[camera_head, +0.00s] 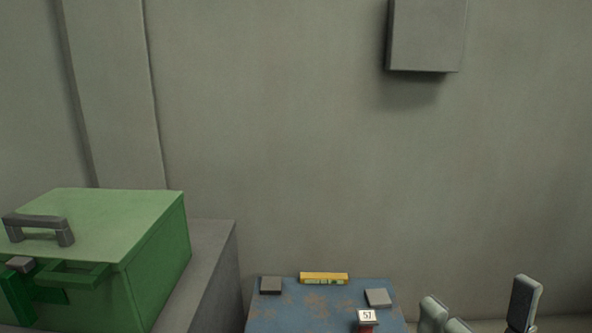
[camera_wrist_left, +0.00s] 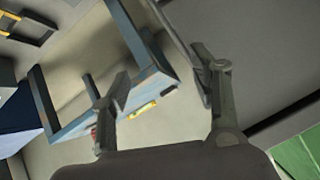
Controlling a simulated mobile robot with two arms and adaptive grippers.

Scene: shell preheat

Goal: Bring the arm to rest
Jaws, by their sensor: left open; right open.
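My right gripper (camera_head: 478,306) shows at the bottom right of the head view. Its grey fingers are spread apart, with nothing seen between them. My left gripper (camera_wrist_left: 152,75) shows only in the left wrist view. Its dark fingers stand wide apart and hold nothing. The rest of both arms is out of the head view.
A green box (camera_head: 155,262) with a dark top handle sits on a grey block (camera_head: 212,262) at the left. A worn blue table (camera_head: 290,322) carries a yellow item (camera_head: 323,278), two grey blocks and a red piece tagged "51". A grey wall box (camera_head: 427,38) hangs above.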

